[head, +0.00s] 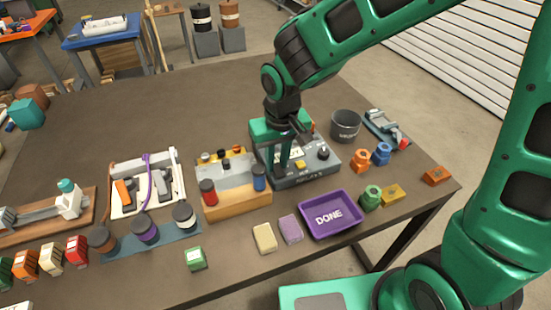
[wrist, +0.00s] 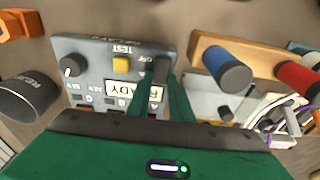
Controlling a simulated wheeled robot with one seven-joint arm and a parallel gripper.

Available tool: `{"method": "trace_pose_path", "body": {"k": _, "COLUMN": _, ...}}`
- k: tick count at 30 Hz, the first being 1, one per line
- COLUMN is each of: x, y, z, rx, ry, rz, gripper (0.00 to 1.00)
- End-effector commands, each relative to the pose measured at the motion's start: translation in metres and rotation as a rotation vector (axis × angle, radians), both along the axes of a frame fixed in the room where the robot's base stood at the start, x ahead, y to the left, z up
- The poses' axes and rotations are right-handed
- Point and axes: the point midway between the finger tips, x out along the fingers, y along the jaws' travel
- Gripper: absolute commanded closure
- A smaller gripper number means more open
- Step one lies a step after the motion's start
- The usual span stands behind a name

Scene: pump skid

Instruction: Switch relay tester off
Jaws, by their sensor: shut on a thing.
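The relay tester (head: 322,168) is a grey box on the table, under my gripper (head: 284,168) in the head view. In the wrist view the relay tester (wrist: 90,62) appears upside down, with a READY display (wrist: 133,91), a yellow TEST button (wrist: 121,64) and a black round knob (wrist: 72,66). A dark switch lever (wrist: 160,68) stands beside the OFF mark. My gripper (wrist: 163,82) is shut on this lever, its green fingers on either side. The fingers hide part of the panel, and the lever's exact position is hard to tell.
A wooden block with red and blue cylinders (head: 259,178) stands close left of the tester. A dark cup (head: 345,125) and orange and blue pieces (head: 381,154) are to the right. A purple DONE tray (head: 330,232) lies in front.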

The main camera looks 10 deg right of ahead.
Motion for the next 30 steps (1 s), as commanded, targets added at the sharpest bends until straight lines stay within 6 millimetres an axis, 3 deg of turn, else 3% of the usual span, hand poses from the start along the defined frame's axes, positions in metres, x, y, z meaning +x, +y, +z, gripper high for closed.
{"method": "trace_pose_path", "body": {"k": 9, "x": -0.0051, "y": -0.0026, "z": 0.0011, "rx": 0.037, "ry": -0.147, "rz": -0.001, "gripper": 1.00}}
{"method": "trace_pose_path", "body": {"k": 19, "x": -0.0052, "y": -0.0030, "z": 0.0007, "rx": 0.038, "ry": -0.155, "rz": -0.001, "gripper": 1.00}}
{"method": "trace_pose_path", "body": {"k": 20, "x": -0.0052, "y": -0.0030, "z": 0.0007, "rx": 0.038, "ry": -0.155, "rz": -0.001, "gripper": 0.78}}
{"method": "trace_pose_path", "body": {"k": 22, "x": -0.0052, "y": -0.0030, "z": 0.0007, "rx": 0.038, "ry": -0.154, "rz": -0.001, "gripper": 0.62}}
{"method": "trace_pose_path", "body": {"k": 30, "x": -0.0053, "y": -0.0021, "z": 0.0011, "rx": 0.040, "ry": -0.155, "rz": 0.000, "gripper": 0.62}}
